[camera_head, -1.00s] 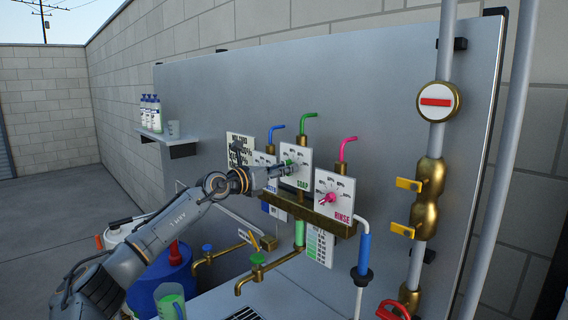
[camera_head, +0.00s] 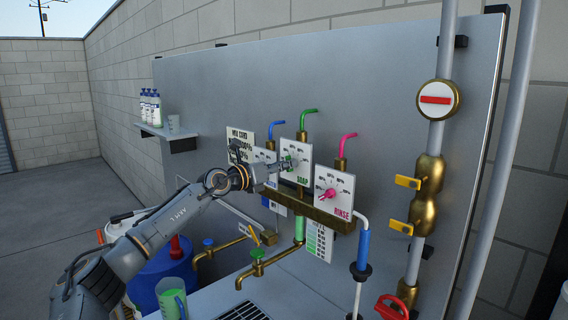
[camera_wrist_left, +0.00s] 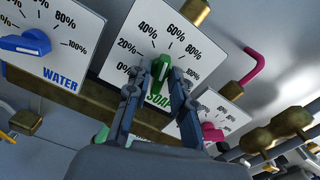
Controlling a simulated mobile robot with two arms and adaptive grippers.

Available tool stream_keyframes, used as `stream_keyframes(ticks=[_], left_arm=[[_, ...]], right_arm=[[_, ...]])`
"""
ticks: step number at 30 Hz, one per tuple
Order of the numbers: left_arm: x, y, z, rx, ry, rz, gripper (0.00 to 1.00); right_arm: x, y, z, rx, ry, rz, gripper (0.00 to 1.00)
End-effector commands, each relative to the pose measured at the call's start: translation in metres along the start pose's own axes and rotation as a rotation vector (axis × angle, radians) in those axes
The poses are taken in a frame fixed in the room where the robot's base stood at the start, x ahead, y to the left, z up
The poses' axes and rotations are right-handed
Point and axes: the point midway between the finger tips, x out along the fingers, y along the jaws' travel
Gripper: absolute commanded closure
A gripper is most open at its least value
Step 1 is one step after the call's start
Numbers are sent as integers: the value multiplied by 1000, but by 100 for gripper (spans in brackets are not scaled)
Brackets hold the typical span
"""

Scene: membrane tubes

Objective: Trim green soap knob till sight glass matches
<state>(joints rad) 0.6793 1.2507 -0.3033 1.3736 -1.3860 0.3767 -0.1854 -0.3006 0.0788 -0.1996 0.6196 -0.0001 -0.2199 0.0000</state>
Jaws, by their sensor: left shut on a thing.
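The green soap knob (camera_wrist_left: 161,73) sits at the centre of the white SOAP dial plate (camera_wrist_left: 128,38). In the left wrist view its pointer points up between the 40% and 60% marks. My left gripper (camera_wrist_left: 158,78) is shut on the knob, one finger on each side. In the head view the gripper (camera_head: 286,165) partly covers the knob and the soap plate (camera_head: 302,152). The clear tube with green in it (camera_head: 299,229) hangs below the brass manifold; its level is too small to read. A white scale card (camera_head: 320,241) stands beside it. My right gripper is not in view.
The blue WATER knob (camera_wrist_left: 26,42) and the pink RINSE knob (camera_wrist_left: 212,132) flank the soap dial closely. The brass manifold (camera_head: 318,211) runs below the plates. Brass taps (camera_head: 257,262) stick out lower down. A shelf with bottles (camera_head: 151,108) is at left.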

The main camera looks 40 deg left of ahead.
Motion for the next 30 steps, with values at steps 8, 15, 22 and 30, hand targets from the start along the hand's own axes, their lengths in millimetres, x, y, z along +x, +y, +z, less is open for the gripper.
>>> stream_keyframes(ticks=[8,15,22,30], left_arm=[[0,0,4,-189,0,1,100],[0,0,3,-314,-2,1,100],[0,0,2,-369,-3,1,100],[0,1,2,-378,-4,1,100]], right_arm=[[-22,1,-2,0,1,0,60],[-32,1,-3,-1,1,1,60],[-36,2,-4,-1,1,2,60],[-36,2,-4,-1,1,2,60]])
